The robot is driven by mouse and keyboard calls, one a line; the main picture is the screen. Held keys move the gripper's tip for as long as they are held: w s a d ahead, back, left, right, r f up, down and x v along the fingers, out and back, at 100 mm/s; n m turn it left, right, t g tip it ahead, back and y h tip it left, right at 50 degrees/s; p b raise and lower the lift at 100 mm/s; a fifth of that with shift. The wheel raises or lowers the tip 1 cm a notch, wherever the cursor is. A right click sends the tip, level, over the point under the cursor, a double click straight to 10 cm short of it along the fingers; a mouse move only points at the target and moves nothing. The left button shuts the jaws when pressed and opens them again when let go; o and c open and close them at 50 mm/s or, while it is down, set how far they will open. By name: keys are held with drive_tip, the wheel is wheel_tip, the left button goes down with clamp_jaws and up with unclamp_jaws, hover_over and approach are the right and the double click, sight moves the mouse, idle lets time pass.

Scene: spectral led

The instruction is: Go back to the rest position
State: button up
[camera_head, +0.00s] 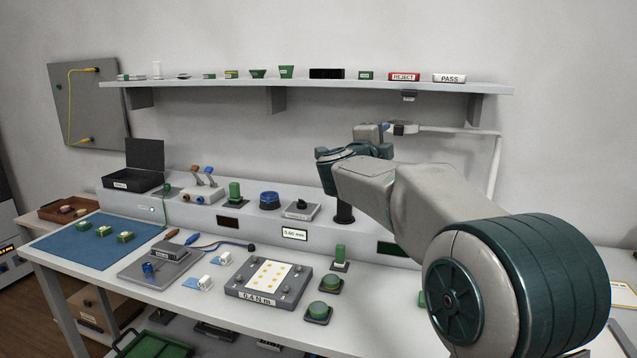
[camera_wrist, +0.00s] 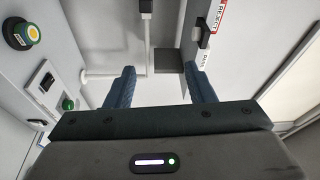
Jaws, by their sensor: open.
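My gripper (camera_wrist: 161,84) shows in the wrist view with its two blue fingers spread wide apart. Nothing is between them; pale wall and a grey pipe show beyond. In the head view my arm reaches from the lower right up to the middle, with its wrist above the back of the bench and below the shelf. The fingers are small and partly hidden there.
The shelf (camera_head: 200,85) runs along the wall above my wrist, carrying REJECT (camera_head: 404,77) and PASS (camera_head: 449,78) blocks. A grey pipe arm (camera_head: 460,130) stands close behind my wrist. The bench below holds a blue mat (camera_head: 75,250) and a fixture plate (camera_head: 238,291).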

drive_tip(key=s+a+f+n+g+y+p, duration=0.1)
drive_tip(key=s+a+f+n+y+p, duration=0.15)
drive_tip(key=s+n+y, duration=0.45)
drive_tip(key=s+a+f+n+g+y+p, duration=0.1)
drive_tip(key=s+a+f+n+y+p, duration=0.25)
drive_tip(key=n, duration=0.55)
drive_tip(key=s+d+f+n+g, duration=0.2)
drive_tip(key=s+f, duration=0.3)
drive_tip(key=s, duration=0.5)
drive_tip(key=s+d+f+n+g+p, duration=0.1)
drive_tip(key=s+f+g, duration=0.4)
drive_tip(key=s, duration=0.5)
drive_tip(key=s+d+f+n+g+p, duration=0.1)
drive_tip(key=s+d+f+n+g, duration=0.2)
drive_tip(key=s, duration=0.7)
wheel_tip(320, 180, down, 3)
drive_tip(key=shift+d+r+n+g+h, duration=0.15)
drive_tip(key=shift+d+n+g+h, duration=0.25)
drive_tip(key=shift+g, duration=0.1)
drive_tip(key=shift+w, duration=0.1)
